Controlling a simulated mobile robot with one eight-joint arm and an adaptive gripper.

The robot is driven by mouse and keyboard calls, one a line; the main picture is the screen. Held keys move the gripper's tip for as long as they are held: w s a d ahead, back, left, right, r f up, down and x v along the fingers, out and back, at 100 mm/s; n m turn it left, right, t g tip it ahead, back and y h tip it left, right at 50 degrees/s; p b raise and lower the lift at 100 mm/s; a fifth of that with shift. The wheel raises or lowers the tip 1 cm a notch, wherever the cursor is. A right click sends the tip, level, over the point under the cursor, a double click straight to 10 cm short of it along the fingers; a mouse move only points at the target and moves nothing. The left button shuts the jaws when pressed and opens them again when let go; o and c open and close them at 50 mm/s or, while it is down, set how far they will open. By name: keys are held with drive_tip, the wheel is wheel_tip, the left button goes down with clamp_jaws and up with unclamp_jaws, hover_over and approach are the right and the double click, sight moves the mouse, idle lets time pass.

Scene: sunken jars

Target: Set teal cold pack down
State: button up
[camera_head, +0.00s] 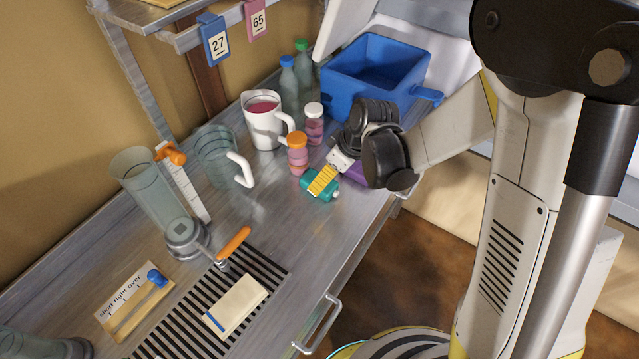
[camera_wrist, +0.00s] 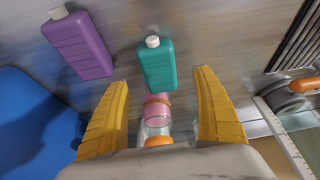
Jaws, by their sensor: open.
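The teal cold pack (camera_wrist: 158,66) is a small flat bottle with a white cap. In the wrist view it lies beyond and between my two yellow fingertips, with the fingers apart from its sides. In the head view the teal cold pack (camera_head: 314,184) rests on the metal counter, partly hidden by a yellow finger. My gripper (camera_head: 322,182) is open just above and beside it; it also shows in the wrist view (camera_wrist: 163,78). I cannot tell from the head view whether a finger touches the pack.
A purple pack (camera_head: 357,173) lies beside it, partly hidden by my wrist. A blue bin (camera_head: 345,91), pink jars with orange (camera_head: 298,158) and white (camera_head: 314,127) lids, a white jug (camera_head: 262,127) and a clear jug (camera_head: 217,157) stand nearby. Bare counter (camera_head: 290,225) lies towards the front.

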drive_tip(key=b+x, duration=0.2)
drive_tip(key=x, duration=0.3)
drive_tip(key=shift+w+a+f+b, duration=0.2)
drive_tip(key=shift+w+b, duration=0.05)
drive_tip(key=shift+b, duration=0.1)
drive_tip(key=shift+f+b, duration=0.25)
drive_tip(key=shift+b, duration=0.05)
idle(0.4)
drive_tip(key=c, duration=1.4)
